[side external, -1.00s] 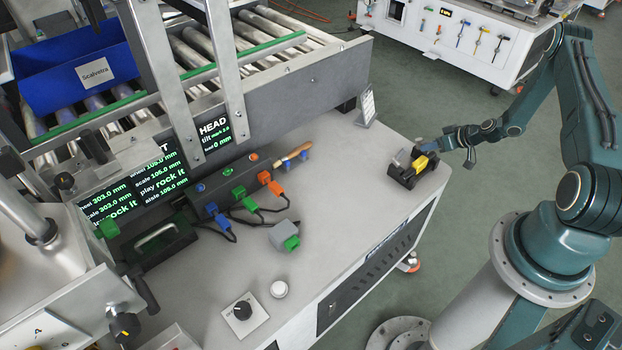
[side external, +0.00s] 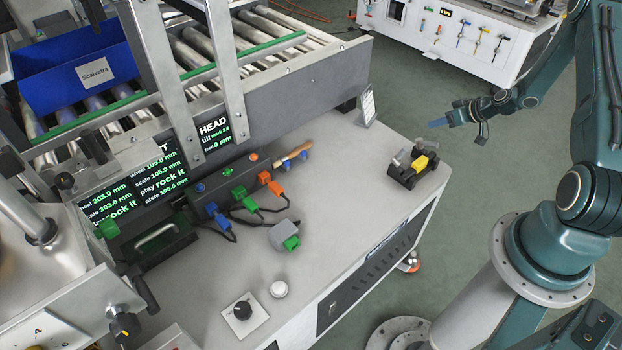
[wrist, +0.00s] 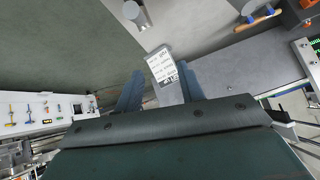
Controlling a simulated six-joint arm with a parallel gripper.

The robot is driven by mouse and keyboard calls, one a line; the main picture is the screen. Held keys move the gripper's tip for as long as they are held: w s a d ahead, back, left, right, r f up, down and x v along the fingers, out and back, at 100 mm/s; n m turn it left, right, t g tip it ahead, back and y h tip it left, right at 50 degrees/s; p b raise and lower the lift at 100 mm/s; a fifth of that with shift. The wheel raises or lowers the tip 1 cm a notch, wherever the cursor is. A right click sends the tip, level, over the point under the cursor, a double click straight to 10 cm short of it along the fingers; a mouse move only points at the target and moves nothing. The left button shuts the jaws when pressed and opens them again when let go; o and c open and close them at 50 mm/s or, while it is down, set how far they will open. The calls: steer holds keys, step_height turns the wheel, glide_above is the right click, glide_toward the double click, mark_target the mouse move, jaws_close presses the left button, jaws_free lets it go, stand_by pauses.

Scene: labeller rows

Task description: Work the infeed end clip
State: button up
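A small black clamp-like block (side external: 416,171) with a yellow middle and grey metal pieces on top sits at the right corner of the grey bench; I take it to be the end clip. My gripper (side external: 444,121) is up and to the right of it in the side view, apart from it and empty. In the wrist view my gripper's two blue-grey fingers (wrist: 161,90) stand apart, with a printed card (wrist: 161,66) visible beyond the gap. A grey metal piece at the top edge there (wrist: 137,14) may belong to the clip; I cannot tell.
The card stands upright on the bench (side external: 367,104) near the conveyor. A wooden-handled tool (side external: 293,154), coloured plugs with cables (side external: 268,180), a grey-green block (side external: 285,236) and a knob (side external: 243,310) lie further left. Bench space between them and the clip is clear.

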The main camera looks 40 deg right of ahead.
step_height(320, 180, up, 11)
steer(key=shift+f, duration=0.2)
stand_by(0.3)
steer(key=shift+f, duration=0.15)
jaws_close()
steer(key=shift+s+d+f+g+y, duration=0.3)
steer(key=shift+d+f+g, duration=0.4)
steer(key=shift+g, duration=0.6)
steer(key=shift+s+d+f+g+y, duration=0.1)
steer(key=shift+s+d+f+g, duration=0.25)
steer(key=shift+d+f+g, duration=0.65)
